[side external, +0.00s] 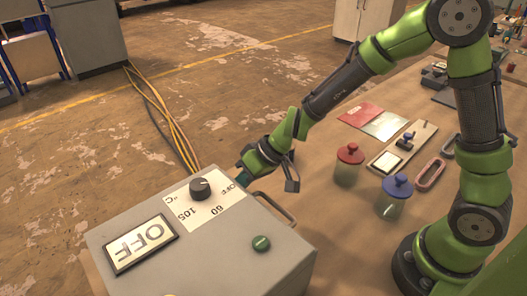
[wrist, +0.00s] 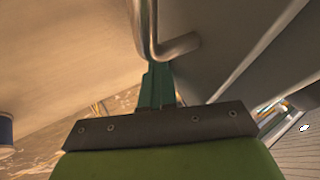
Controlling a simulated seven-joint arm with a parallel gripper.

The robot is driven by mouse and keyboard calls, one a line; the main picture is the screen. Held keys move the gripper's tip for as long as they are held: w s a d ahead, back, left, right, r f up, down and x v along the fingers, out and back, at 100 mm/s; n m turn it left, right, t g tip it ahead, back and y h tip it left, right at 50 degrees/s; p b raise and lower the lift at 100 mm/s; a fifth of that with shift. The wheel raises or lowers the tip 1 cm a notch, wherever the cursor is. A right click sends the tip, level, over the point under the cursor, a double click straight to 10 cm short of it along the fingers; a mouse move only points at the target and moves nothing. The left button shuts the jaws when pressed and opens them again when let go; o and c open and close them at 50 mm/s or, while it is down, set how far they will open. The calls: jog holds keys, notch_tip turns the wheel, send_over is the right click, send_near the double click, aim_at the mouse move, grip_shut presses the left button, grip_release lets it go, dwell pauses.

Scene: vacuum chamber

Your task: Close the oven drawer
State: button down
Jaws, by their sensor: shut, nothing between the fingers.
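The oven is a grey box (side external: 215,262) at the lower left of the side view. It has a black dial (side external: 200,189), an OFF display (side external: 141,244) and a green button (side external: 261,243). Its metal drawer handle (side external: 277,210) sticks out from the far right side. The handle also shows in the wrist view (wrist: 181,46). My gripper (side external: 243,179) is shut and empty, at the far end of the handle. In the wrist view its teal fingers (wrist: 158,85) are right by the bent bar; I cannot tell whether they touch. How far the drawer stands open is hidden.
A red-lidded jar (side external: 348,165) and a blue-lidded jar (side external: 393,195) stand on the table right of the oven. Table between oven and jars is clear.

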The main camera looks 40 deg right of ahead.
jog(key=shift+s+a, duration=0.1)
jog(key=shift+a, duration=0.35)
jog(key=shift+d, duration=0.1)
jog(key=d, duration=0.4)
jog(key=shift+d, duration=0.15)
jog(key=s+d+r+m+t+h, duration=0.1)
jog(key=s+d+r+m+h, duration=0.1)
jog(key=s+d+r, duration=0.3)
jog(key=s+d+r+m+t+h, duration=0.1)
jog(key=s+d+r+m, duration=0.2)
jog(key=s+r, duration=0.9)
jog(key=d, duration=0.3)
jog(key=shift+s+d+r+t+h, duration=0.2)
jog(key=shift+r+t+h, duration=0.1)
jog(key=shift+r+h, duration=0.1)
